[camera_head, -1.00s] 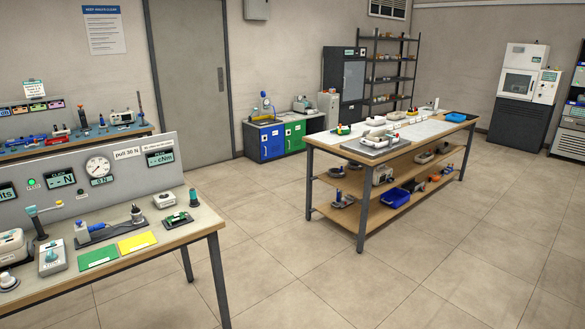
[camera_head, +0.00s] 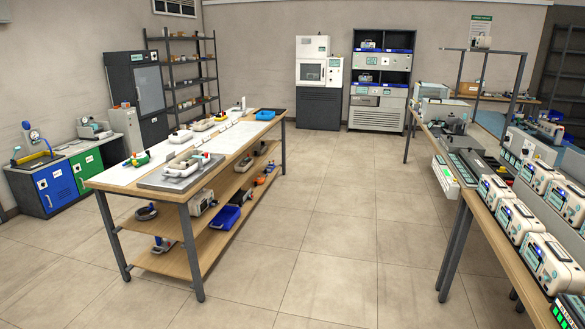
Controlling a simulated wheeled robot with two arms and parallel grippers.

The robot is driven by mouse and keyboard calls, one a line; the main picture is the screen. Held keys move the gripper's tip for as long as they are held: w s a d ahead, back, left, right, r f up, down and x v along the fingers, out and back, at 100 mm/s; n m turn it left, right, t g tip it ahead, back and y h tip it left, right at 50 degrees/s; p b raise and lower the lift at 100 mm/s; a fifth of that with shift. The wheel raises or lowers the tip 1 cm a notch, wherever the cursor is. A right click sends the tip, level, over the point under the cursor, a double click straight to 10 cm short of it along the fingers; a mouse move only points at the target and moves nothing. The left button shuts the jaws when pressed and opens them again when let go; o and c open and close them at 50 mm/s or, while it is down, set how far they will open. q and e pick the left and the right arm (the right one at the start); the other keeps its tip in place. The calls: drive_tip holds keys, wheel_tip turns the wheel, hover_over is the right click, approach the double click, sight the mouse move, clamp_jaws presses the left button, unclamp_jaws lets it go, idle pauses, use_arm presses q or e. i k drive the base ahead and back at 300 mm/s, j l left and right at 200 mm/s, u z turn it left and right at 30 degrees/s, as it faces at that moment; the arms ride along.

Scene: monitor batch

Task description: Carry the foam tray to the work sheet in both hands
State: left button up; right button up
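A flat grey tray (camera_head: 150,181), which looks like the foam tray, lies at the near end of the central wooden table. A pale device with a red part (camera_head: 186,164) rests on it. White sheets cover much of the tabletop, one bare part (camera_head: 232,139) showing right of the middle; I cannot tell which is the work sheet. Neither of my grippers is in view.
The central table (camera_head: 200,247) has a lower shelf with a blue bin (camera_head: 222,218). A long bench (camera_head: 478,200) with several white monitors stands at right. Clear tiled floor (camera_head: 335,230) lies between them. Blue and green cabinets (camera_head: 60,185) stand at left.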

sight(235, 134)
drive_tip(key=i+l+z, duration=0.1)
drive_tip(key=i, duration=0.85)
drive_tip(key=i+l, duration=0.15)
drive_tip(key=i, duration=0.8)
drive_tip(key=i+u, duration=0.45)
drive_tip(key=i+l+u, duration=0.15)
drive_tip(key=i+u, duration=0.3)
drive_tip(key=i, duration=0.15)
drive_tip(key=i+l+u, duration=1.35)
drive_tip(key=l, duration=0.2)
drive_tip(key=i+l+u, duration=0.2)
drive_tip(key=l+u, duration=0.25)
drive_tip(key=l, duration=0.25)
